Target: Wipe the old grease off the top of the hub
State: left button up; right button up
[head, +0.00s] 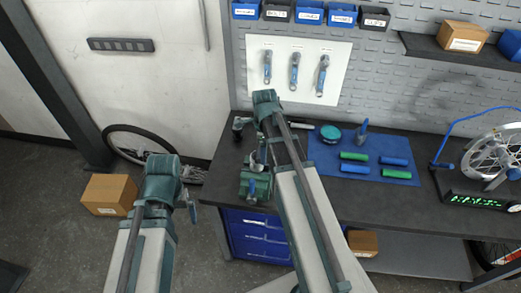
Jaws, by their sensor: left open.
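Any grease on the hub is too small to tell. A blue mat (322,172) holds two green rolls (354,156), two blue rolls (395,161) and a round teal tin (330,133). My left gripper (192,207) is open and empty, low at the left, away from the bench. My right arm reaches over the bench's left part; its gripper is mostly hidden and its jaws cannot be made out.
A green vise (257,186) sits at the bench's left front. A digital display (478,201) stands before the wheel. Wrenches (294,72) hang on a white board behind. A cardboard box (109,194) lies on the floor at left.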

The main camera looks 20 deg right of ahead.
jog(key=shift+r, duration=0.1)
jog(key=shift+w+a, duration=0.8)
jog(key=shift+w, duration=0.05)
jog(key=shift+a, duration=0.25)
jog(key=shift+w+a, duration=1.05)
jog(key=shift+w, duration=0.1)
notch_tip(320, 180, up, 6)
jog(key=p, duration=0.6)
